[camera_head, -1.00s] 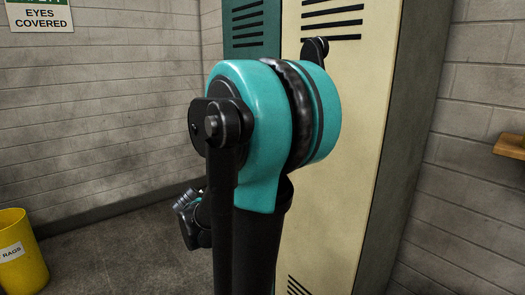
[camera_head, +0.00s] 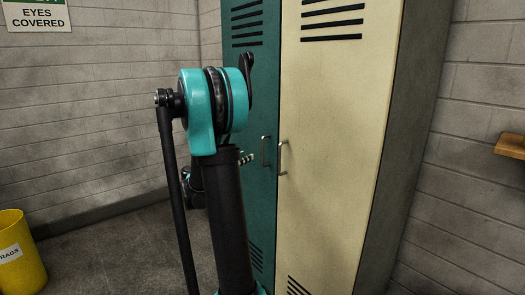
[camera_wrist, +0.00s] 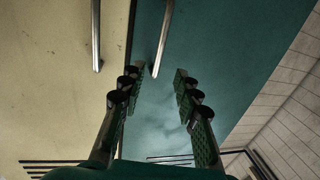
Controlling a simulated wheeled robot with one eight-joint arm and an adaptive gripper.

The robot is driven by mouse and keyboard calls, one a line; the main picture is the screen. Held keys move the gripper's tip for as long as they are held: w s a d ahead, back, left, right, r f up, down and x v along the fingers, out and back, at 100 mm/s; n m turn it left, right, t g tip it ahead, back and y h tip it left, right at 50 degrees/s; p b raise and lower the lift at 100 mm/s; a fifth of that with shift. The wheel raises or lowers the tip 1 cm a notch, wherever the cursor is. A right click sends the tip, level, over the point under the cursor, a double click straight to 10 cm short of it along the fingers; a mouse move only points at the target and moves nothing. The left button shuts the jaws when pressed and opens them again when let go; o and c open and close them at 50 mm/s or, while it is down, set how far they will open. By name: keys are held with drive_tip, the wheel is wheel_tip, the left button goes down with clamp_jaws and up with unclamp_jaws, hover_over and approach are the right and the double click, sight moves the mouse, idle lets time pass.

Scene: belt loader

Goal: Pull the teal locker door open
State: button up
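The teal locker door (camera_head: 262,95) stands shut in the head view, left of a cream door; it also shows in the wrist view (camera_wrist: 225,50). Its bar handle (camera_head: 266,151) is near the seam between the doors and shows in the wrist view (camera_wrist: 163,38). My gripper (camera_wrist: 158,77) is open with two green-padded fingers. In the wrist view the handle's end reaches between the fingertips; I cannot tell whether it is between them in depth. In the head view a fingertip (camera_head: 247,157) shows just left of the handle; my arm hides the rest.
The cream locker door (camera_head: 335,110) has its own handle (camera_head: 283,157) close beside the teal one. A yellow rags bin (camera_head: 22,262) stands at the far left. A wooden shelf (camera_head: 510,146) juts from the right wall. The floor left of the locker is clear.

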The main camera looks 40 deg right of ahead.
sight(263, 149)
drive_tip(key=x, duration=1.2)
drive_tip(key=shift+d, duration=0.2)
clamp_jaws()
